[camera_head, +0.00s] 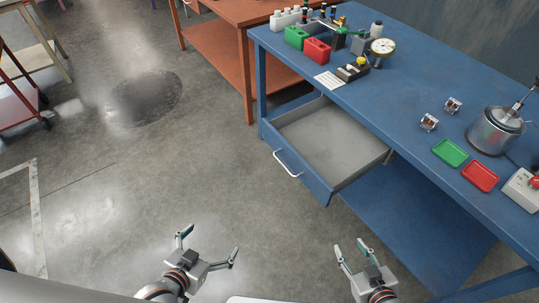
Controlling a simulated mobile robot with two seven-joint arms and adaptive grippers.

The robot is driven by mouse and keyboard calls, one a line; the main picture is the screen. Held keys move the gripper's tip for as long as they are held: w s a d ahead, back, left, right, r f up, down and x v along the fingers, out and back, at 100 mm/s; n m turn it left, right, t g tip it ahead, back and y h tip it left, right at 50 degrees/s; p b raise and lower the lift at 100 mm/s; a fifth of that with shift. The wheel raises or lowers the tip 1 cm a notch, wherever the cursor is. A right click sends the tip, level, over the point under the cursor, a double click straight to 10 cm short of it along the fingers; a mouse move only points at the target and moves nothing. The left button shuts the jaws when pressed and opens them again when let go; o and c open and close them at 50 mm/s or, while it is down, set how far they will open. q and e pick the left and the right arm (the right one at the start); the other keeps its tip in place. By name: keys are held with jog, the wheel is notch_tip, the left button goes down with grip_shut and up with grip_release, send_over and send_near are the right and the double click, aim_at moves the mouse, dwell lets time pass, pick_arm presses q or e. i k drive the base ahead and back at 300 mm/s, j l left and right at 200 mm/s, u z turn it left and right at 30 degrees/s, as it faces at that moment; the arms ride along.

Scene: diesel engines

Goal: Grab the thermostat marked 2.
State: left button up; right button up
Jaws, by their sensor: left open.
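Two small metallic pieces that look like thermostats stand on the blue workbench (400,105). One thermostat (453,104) is a little farther back, and the other thermostat (429,122) is nearer the bench's front edge. Their marks are too small to read, so I cannot tell which is marked 2. My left gripper (210,246) is open and empty, low over the floor at the bottom of the view, well left of the bench. My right gripper (350,247) is open and empty, in front of the bench and far from both thermostats.
A green tray (450,153), a red tray (480,176) and a metal pot (495,131) are near the thermostats. An open, empty-looking drawer (330,140) juts from the bench front. Green and red bins (317,50) and a dial gauge (382,48) stand farther back.

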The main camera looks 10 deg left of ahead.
aim_at(510, 112)
jog(key=z, duration=1.4)
jog(key=l+z, duration=0.15)
jog(key=l, duration=0.15)
jog(key=i, duration=0.05)
